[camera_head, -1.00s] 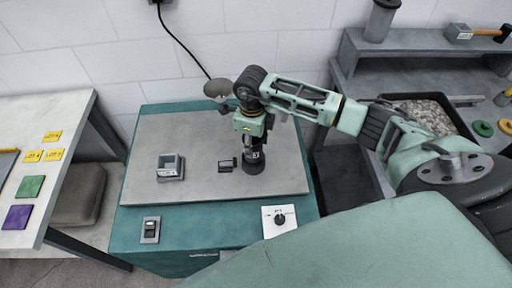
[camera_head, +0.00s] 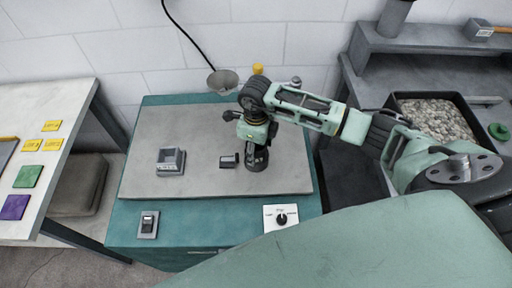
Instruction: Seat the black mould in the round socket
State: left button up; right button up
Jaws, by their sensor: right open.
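My right gripper (camera_head: 257,153) points straight down over the right part of the grey work plate (camera_head: 200,120). Its jaws are open. A dark round piece (camera_head: 257,165), which looks like the black mould, shows low at the fingertips. The gripper hides most of it, and I cannot tell whether the fingers touch it. No round socket can be made out clearly. My left gripper is not in view.
A small dark block (camera_head: 228,161) lies just left of the gripper, and a grey square fixture (camera_head: 171,161) stands further left. A switch (camera_head: 148,224) and a dial panel (camera_head: 281,217) are at the bench front. A grey disc (camera_head: 222,81) stands at the back.

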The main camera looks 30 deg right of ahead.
notch_tip(320, 180, up, 12)
jog(key=b, duration=0.3)
jog(key=shift+s, duration=0.15)
dwell(0.6)
